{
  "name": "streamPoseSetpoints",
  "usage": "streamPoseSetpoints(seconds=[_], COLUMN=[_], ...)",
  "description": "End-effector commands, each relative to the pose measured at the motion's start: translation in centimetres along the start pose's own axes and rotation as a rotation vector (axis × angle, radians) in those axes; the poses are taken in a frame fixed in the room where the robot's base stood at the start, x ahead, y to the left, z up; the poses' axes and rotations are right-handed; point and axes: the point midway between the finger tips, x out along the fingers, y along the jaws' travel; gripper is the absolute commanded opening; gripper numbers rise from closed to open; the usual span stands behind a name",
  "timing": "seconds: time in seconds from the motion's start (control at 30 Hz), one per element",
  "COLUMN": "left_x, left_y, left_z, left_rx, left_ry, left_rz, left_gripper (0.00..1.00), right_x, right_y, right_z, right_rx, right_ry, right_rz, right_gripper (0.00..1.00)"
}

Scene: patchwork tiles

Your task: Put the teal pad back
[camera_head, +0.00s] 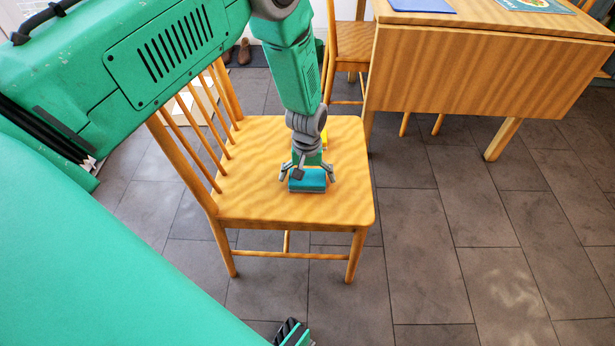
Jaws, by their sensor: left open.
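The teal pad (307,182) is a small block with a blue-teal top, lying on the seat of the wooden chair (258,190), right of the seat's middle. My left gripper (307,174) points down from above at the pad. Its fingers are spread open, one at the left side of the pad and one at the right. I cannot tell whether the fingers touch the pad. The gripper hides the pad's far part. My right gripper does not show.
A yellow object (325,138) sits on the seat behind my gripper, mostly hidden. The chair's spindle back rises at the left. A wooden table (475,72) with a blue mat (422,5) stands at the back right, another chair (352,45) beside it. Tiled floor is clear at right.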

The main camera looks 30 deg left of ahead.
Motion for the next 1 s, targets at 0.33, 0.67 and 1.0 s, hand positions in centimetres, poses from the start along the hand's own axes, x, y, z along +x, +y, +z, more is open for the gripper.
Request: streamPoseSetpoints(seconds=[0.33, 0.67, 1.0], left_x=[-6.0, -11.3, -10.3], left_y=[0.1, 0.0, -1.0], left_z=[-0.1, -0.1, 2.0], left_rx=[0.0, 0.001, 0.036], left_ry=[0.003, 0.001, -0.002], left_rz=[0.001, 0.0, -0.012], left_gripper=[1.0, 1.0, 1.0], right_x=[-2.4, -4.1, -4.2], right_y=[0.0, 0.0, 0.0], right_z=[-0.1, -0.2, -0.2], right_rx=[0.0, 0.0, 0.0], right_ry=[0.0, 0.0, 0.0], right_rz=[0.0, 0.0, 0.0], right_gripper=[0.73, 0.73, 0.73])
